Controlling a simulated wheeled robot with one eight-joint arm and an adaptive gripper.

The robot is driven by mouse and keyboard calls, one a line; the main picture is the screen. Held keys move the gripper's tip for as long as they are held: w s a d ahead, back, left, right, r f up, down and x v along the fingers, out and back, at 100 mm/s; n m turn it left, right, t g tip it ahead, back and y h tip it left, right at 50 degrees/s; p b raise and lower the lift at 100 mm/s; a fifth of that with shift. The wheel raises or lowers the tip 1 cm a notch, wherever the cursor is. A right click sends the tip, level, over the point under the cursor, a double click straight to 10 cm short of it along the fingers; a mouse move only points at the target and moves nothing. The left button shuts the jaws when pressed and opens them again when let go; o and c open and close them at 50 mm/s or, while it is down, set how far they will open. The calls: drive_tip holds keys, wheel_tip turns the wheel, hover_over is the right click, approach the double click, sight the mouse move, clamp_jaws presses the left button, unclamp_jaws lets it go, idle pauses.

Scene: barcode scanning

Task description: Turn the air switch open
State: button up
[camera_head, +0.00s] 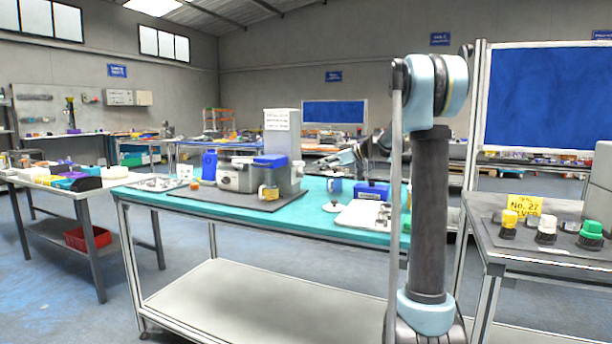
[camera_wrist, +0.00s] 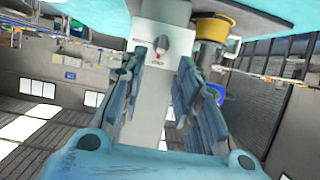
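The air switch is a small round grey knob (camera_wrist: 161,45) with a red mark, on the pale face of a grey machine (camera_wrist: 160,15). The fingers do not visibly grip anything. In the head view my gripper (camera_head: 333,160) is right of the machine, pointing left towards it.
A yellow cylindrical part (camera_wrist: 213,27) sits close to the right finger in the wrist view. A side table (camera_head: 487,240) with coloured knobs stands at right.

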sight(301, 175)
drive_tip(key=x, duration=0.8)
drive_tip(key=shift+a, duration=0.2)
drive_tip(key=shift+f, duration=0.1)
clamp_jaws()
